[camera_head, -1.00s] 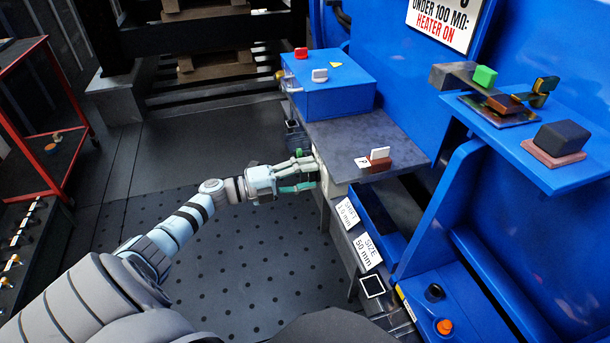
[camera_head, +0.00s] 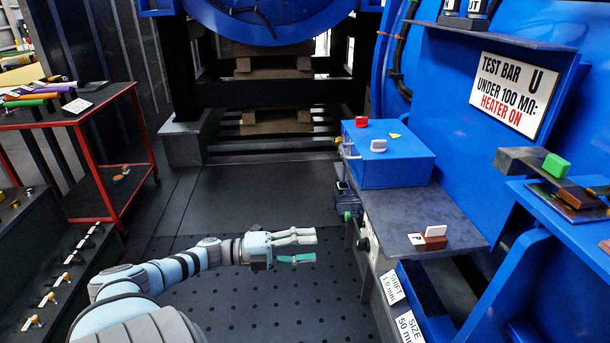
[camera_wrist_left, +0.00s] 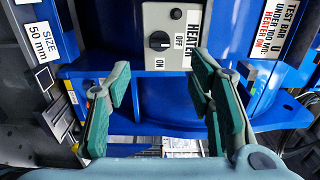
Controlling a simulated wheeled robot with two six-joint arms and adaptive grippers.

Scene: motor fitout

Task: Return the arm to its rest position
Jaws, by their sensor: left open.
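My left gripper (camera_head: 306,246) is open and empty, with green finger pads, over the dark dotted floor left of the grey bench (camera_head: 430,215). A visible gap separates its fingertips from the bench. The left arm (camera_head: 175,268) reaches in from the lower left. In the left wrist view, the open fingers (camera_wrist_left: 160,78) frame a pale heater panel (camera_wrist_left: 178,15) with a black rotary knob (camera_wrist_left: 159,41) between OFF and ON labels. Nothing lies between the fingers. My right gripper is not in view.
A blue box (camera_head: 390,158) stands on the bench's far end. A red-framed cart (camera_head: 104,195) stands at left, and a dark rack (camera_head: 55,275) with several small fittings is at lower left. The dotted floor (camera_head: 235,300) around the gripper is clear.

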